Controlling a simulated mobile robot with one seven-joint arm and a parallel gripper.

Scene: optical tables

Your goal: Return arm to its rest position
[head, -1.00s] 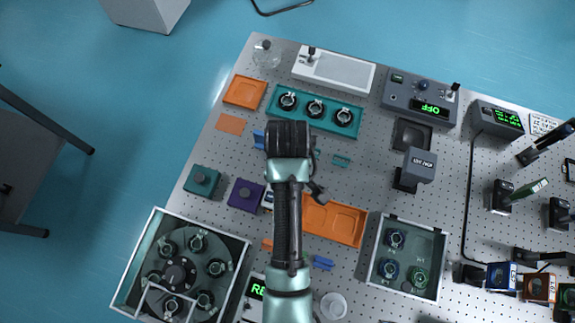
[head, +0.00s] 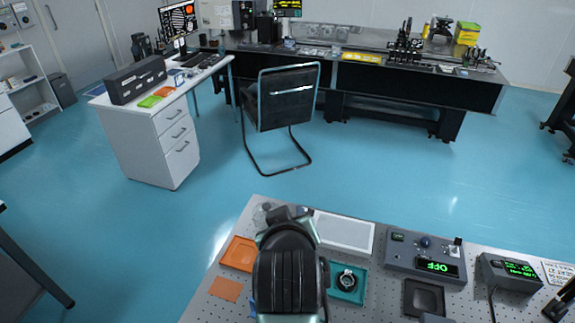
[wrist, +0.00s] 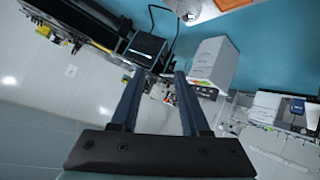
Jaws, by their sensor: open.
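In the wrist view my gripper (wrist: 155,78) shows two dark parallel fingers, spread apart with nothing between them. Past the fingers I see the room at a steep tilt, with a chair and a white drawer cabinet. In the head view my arm stands at the bottom middle, over the near optical table (head: 215,312). My fingers are hidden there. The arm covers part of the teal tray (head: 362,280).
On the near table lie an orange tray (head: 239,253), a white tray (head: 344,233) and a control box reading OFF (head: 425,258). A black chair (head: 288,100), a white desk (head: 165,140) and a far optical bench (head: 415,85) stand beyond clear blue floor.

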